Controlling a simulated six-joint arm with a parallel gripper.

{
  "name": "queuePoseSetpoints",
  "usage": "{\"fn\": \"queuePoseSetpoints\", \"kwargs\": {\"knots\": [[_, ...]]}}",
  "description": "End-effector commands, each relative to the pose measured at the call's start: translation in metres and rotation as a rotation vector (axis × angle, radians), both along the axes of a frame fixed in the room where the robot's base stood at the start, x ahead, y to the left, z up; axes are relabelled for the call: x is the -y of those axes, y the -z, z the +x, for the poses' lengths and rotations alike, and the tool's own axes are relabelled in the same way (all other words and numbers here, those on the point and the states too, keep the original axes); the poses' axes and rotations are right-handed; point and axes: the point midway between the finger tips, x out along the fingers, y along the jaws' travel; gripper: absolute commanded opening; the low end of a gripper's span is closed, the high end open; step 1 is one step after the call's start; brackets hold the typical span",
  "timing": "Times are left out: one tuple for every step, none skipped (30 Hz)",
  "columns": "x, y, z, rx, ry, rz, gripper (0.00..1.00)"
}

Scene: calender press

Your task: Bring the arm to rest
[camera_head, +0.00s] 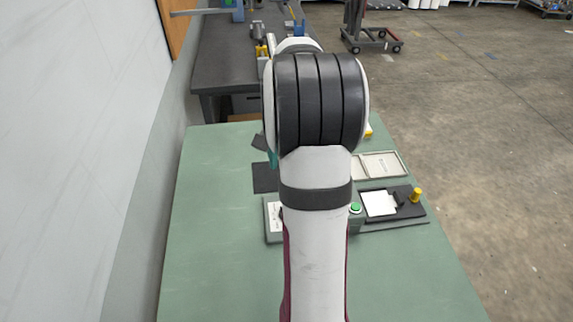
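My arm fills the middle of the head view, white with a ribbed dark joint, over the green table (210,250). My gripper is not visible; the arm hides the area behind it. To the right of the arm lies a dark press unit (408,211) with a white square plate (380,203), a yellow knob (416,195) and a green button (355,208). Part of the unit is hidden by the arm.
A pale tray (384,165) lies behind the press unit. A dark square pad (265,177) and a pale labelled block (272,216) lie left of the arm. A dark workbench (215,65) stands beyond, a wheeled cart (372,40) farther back. The table's left side is clear.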

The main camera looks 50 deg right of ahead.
Motion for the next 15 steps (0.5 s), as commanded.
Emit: {"fn": "queuePoseSetpoints", "kwargs": {"knots": [[0.0003, -0.0033, 0.0001, 0.001, -0.001, -0.002, 0.81], [0.0002, -0.0044, 0.0, 0.0, -0.001, -0.001, 0.81], [0.0, -0.0051, -0.0001, 0.0, 0.0, -0.001, 0.81], [0.0, -0.0052, -0.0001, 0.0, 0.0, -0.001, 0.81], [0.0, -0.0052, -0.0001, 0.0, 0.0, 0.0, 0.81], [0.0, -0.005, -0.0001, 0.0, 0.0, 0.0, 0.81], [0.0, -0.0049, -0.0001, 0.0, 0.0, 0.0, 0.81], [0.0, -0.0048, -0.0001, 0.0, 0.0, 0.0, 0.81], [0.0, -0.0048, -0.0001, 0.0, 0.0, 0.0, 0.81], [0.0, -0.0047, -0.0001, 0.0, 0.0, 0.0, 0.81], [0.0, -0.0046, -0.0001, 0.0, 0.0, 0.0, 0.81], [0.0, -0.0046, -0.0001, 0.0, 0.0, 0.0, 0.81], [0.0, -0.0045, -0.0001, 0.0, 0.0, 0.0, 0.81], [-0.0004, -0.0047, 0.0, 0.0, -0.001, 0.0, 0.81], [-0.0044, -0.0063, 0.0013, 0.001, -0.011, 0.0, 0.81]]}}
